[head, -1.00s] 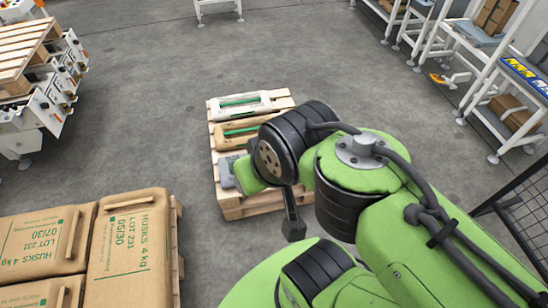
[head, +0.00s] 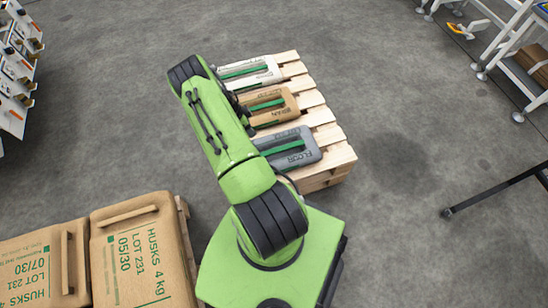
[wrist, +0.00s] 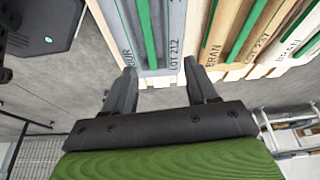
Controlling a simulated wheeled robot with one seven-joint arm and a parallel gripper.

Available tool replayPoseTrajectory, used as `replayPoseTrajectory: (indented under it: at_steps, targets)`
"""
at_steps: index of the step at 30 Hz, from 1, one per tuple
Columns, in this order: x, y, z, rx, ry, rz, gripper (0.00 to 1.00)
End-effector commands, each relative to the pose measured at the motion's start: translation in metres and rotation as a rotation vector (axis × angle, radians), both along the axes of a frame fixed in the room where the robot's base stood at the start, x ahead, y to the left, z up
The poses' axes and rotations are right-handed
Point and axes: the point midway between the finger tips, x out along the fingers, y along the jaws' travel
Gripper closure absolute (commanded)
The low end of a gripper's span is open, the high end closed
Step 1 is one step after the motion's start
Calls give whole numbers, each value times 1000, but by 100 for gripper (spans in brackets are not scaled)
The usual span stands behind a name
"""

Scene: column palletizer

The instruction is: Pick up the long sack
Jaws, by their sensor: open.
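Three sacks with green strips lie side by side on a wooden pallet: a grey FLOUR sack (head: 291,148) nearest, a tan BRAN sack (head: 268,106) in the middle and a whitish sack (head: 250,72) farthest. I cannot tell which is the long one. In the wrist view, my gripper (wrist: 162,86) is open and empty, its fingers apart. The grey sack (wrist: 172,25) shows just beyond and between the fingers, with the tan sack (wrist: 228,28) to its right. I see no contact. In the head view my arm hides the gripper and the sacks' left ends.
The pallet (head: 340,158) has bare slats at its right. HUSKS sacks (head: 140,255) lie on another pallet at lower left. White frames stand at upper right and machinery (head: 15,75) at the left edge. A dark barrier leg (head: 490,192) stands at right. Grey floor is clear between.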

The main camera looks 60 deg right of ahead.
Motion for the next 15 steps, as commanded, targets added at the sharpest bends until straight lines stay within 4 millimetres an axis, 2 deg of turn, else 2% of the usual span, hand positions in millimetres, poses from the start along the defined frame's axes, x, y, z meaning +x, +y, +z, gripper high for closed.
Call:
replayPoseTrajectory:
  at_steps: [1,3,8,15]
  targets:
    - [-14,-3,-27,-9,11,-40,43]
    - [-26,-5,-44,-20,17,-79,43]
    - [-38,-11,-72,-27,18,-101,43]
    - [-55,-26,-129,-25,20,-100,43]
